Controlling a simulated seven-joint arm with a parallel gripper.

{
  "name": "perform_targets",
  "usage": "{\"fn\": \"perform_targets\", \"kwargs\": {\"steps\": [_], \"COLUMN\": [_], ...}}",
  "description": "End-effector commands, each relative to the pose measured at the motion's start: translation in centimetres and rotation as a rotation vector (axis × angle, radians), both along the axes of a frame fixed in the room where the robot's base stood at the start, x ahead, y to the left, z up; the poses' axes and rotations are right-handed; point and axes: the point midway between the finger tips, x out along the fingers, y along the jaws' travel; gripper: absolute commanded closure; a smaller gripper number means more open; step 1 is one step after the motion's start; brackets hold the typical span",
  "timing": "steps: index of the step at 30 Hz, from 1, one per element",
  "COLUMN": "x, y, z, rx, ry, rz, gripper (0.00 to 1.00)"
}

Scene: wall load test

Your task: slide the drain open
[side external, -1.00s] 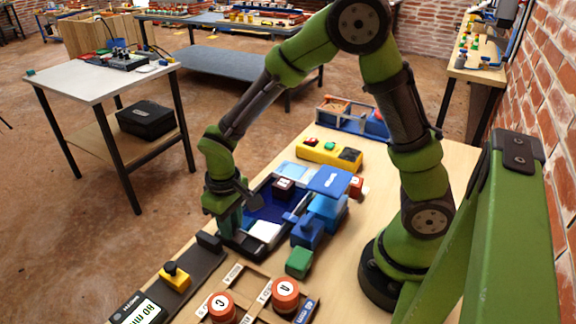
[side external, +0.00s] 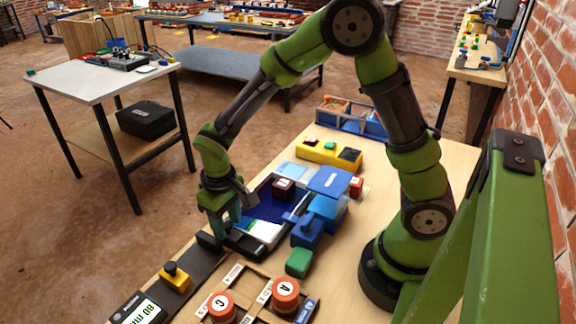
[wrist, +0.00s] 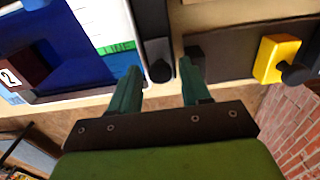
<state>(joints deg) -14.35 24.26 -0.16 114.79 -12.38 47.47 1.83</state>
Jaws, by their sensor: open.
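A dark-rimmed basin (side external: 268,252) with a deep blue inside sits on the wooden bench; I take it to be where the drain is. A white panel with a green edge (wrist: 108,25) shows at its near end, and a dark red cube marked 2 (side external: 283,188) sits inside; the cube also shows in the wrist view (wrist: 22,68). A black knob (wrist: 160,71) on a grey strip stands at the basin's end. My gripper (wrist: 160,85) is open, its green fingers on either side of the knob; contact cannot be told. In the side view my gripper (side external: 222,228) is low at the basin's near-left corner.
A black block (side external: 208,241) and a yellow block with a black knob (side external: 175,277) lie on a dark strip nearby. Blue blocks (side external: 320,212) and a green block (side external: 299,262) stand right of the basin. Round red pieces (side external: 285,289) sit in a wooden frame in front.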

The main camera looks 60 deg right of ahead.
Motion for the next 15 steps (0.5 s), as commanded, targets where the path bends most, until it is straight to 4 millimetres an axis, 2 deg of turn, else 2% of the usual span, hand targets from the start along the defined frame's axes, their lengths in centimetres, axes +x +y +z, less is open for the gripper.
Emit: {"fn": "perform_targets", "kwargs": {"steps": [10,15], "x": [-0.1,-0.1], "y": [0.1,0.2], "z": [0.0,1.2], "rx": [0.001,0.002], "ry": [0.004,0.001], "rz": [0.002,0.003], "gripper": [0.51,0.51]}}
